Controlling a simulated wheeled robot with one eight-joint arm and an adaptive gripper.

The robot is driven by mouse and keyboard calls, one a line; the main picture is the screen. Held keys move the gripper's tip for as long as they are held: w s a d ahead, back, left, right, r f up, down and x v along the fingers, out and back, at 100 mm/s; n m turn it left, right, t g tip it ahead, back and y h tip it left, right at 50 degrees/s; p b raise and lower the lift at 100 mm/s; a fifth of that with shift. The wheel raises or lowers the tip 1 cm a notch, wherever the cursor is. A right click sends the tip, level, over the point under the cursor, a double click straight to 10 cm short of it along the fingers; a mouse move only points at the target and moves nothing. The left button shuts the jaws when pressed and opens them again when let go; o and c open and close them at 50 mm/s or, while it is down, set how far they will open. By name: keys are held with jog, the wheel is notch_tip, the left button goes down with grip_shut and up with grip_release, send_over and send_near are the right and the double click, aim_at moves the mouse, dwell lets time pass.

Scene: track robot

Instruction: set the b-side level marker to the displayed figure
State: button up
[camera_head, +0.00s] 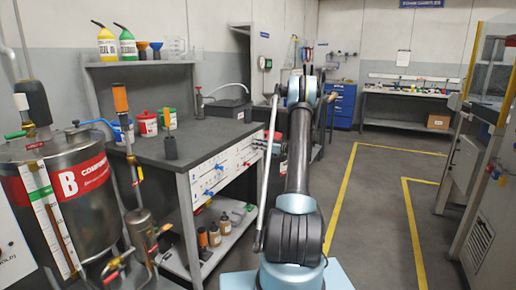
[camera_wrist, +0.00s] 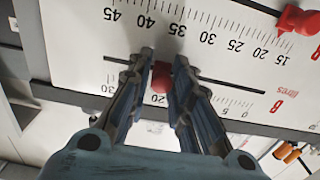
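In the wrist view a white scale panel (camera_wrist: 80,45) carries black figures, a "litres" label and two slots. A red marker knob (camera_wrist: 160,77) sits in the lower slot, between my fingers. My gripper (camera_wrist: 163,62) is shut on this knob, with a finger against each side. The fingers hide part of the scale below that slot, where 30, 5 and 0 show. A second red knob (camera_wrist: 297,20) sits at the upper slot. In the head view tank B (camera_head: 88,195) has a sight gauge (camera_head: 50,222); its level is too small to read.
The panel is on the front of a grey workbench (camera_head: 190,146) with bottles and containers. A lower shelf (camera_head: 228,236) holds bottles. The yellow-lined floor (camera_head: 375,200) to the right is clear.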

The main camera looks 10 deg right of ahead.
jog(key=shift+o, duration=0.6)
jog(key=v, duration=1.2)
